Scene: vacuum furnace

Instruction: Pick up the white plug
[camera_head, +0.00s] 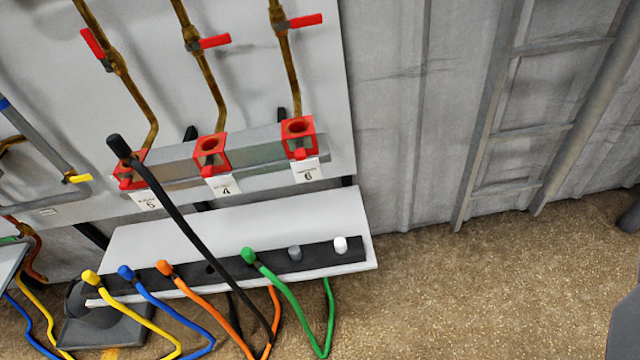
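The white plug (341,245) is a small white cap standing upright near the right end of a black strip (320,259) on a white shelf (310,213). No hose shows on it. A grey plug (295,253) stands just left of it, and a green plug (248,255) with a green hose is further left. My gripper is not in view.
Orange (165,268), blue (126,271) and yellow (91,277) hosed plugs stand along the strip. A black hose (185,216) rises across the shelf. Red sockets (299,134) and brass pipes are above. A ladder (525,130) and open gravel (470,290) are right.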

